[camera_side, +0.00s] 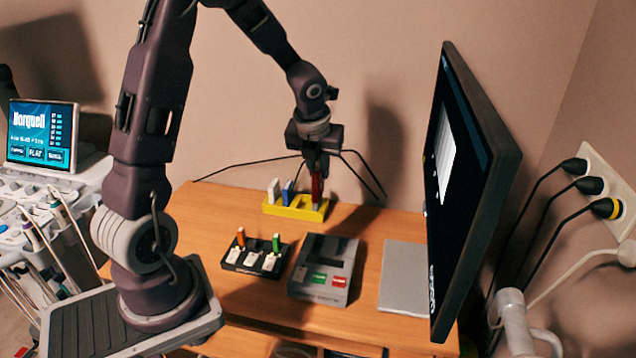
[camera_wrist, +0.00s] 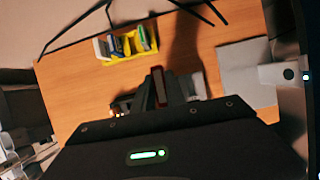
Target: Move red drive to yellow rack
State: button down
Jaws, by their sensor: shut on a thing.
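My gripper (camera_side: 317,170) is shut on the red drive (camera_side: 317,190), which hangs upright below the fingers. The wrist view shows the red drive (camera_wrist: 157,86) between dark fingers. In the side view the red drive's lower end overlaps the rack's right end. In the wrist view bare wood shows between the drive and the yellow rack (camera_wrist: 119,61). Whether the drive's tip is over a slot is unclear.
A black rack (camera_side: 235,268) with an orange drive (camera_side: 241,236) and a green drive (camera_side: 276,243) stands in front. A grey device (camera_side: 345,246) with green and red labels is beside it. A grey flat pad (camera_side: 403,278) and large monitor (camera_side: 478,185) are right.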

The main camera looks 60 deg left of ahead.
jog(key=w+a, duration=0.4)
jog(key=a, duration=1.2)
notch_tip(320, 180, down, 14)
jog(key=shift+d, duration=0.3)
jog(key=shift+f, duration=0.9)
dwell(0.5)
jog(key=c, duration=1.1)
grip_release()
jog(key=shift+f, duration=0.1)
notch_tip(320, 180, up, 7)
jog(key=shift+r, duration=0.1)
